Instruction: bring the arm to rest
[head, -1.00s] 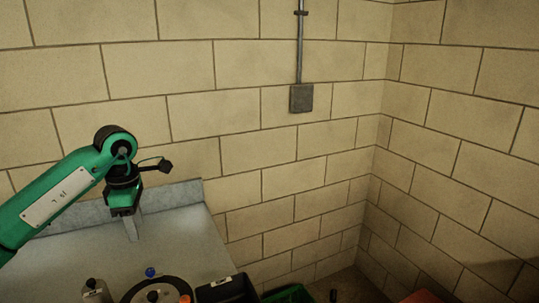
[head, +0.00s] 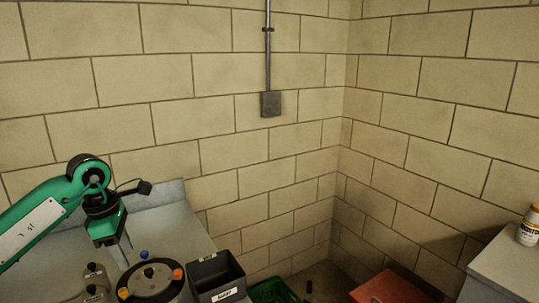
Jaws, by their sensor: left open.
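My left gripper (head: 122,250) hangs from the green left arm (head: 35,222), pointing down over the grey bench top at the left of the head view. It is open and I see nothing held in it. Its fingers are partly seen edge-on, behind the round black dial unit. My right gripper is not in view.
The round dial unit (head: 150,280) with coloured knobs and a labelled black bin (head: 215,274) stand on the bench (head: 185,222). A green crate (head: 273,291) and red box (head: 390,290) lie lower right. A white bottle (head: 530,226) stands on a grey surface (head: 510,264) at right.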

